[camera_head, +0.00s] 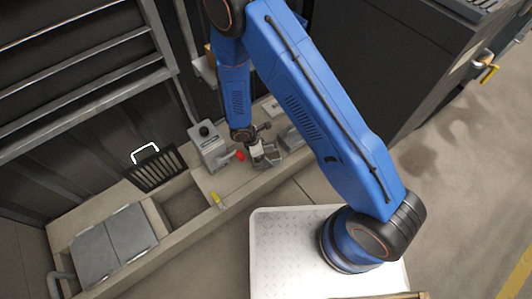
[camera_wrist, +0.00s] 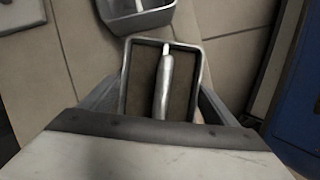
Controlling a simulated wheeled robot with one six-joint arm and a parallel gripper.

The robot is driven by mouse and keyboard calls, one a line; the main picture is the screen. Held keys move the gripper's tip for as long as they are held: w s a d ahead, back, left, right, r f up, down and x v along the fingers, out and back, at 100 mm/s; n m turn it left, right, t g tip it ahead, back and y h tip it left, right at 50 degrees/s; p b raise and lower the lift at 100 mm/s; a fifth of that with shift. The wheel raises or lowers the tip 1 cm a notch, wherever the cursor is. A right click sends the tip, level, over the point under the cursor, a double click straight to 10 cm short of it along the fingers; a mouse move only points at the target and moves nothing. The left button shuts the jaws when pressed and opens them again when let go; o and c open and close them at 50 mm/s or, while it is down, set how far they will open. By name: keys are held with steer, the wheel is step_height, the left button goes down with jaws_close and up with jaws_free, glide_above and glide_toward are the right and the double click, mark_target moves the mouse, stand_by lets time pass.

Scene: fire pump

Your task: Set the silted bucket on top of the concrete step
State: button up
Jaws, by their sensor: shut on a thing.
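My gripper (camera_head: 262,158) points down over a pale concrete surface (camera_head: 235,188), which may be the step. It is shut on a grey rectangular bucket with a brown, silty inside. In the wrist view, the silted bucket (camera_wrist: 143,88) hangs between the fingers, and its pale bar handle (camera_wrist: 162,85) runs up between the jaws. In the head view the held bucket is small and partly hidden by my gripper. I cannot tell whether its base touches the surface.
Another grey bucket (camera_wrist: 150,18) stands just beyond the held one. A yellow-handled thing (camera_head: 217,200), a dark grate (camera_head: 155,172) and grey plates (camera_head: 115,245) lie farther left. A dark cabinet stands right.

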steer(key=shift+f, duration=0.1)
steer(key=o, duration=1.6)
steer(key=shift+c, duration=0.2)
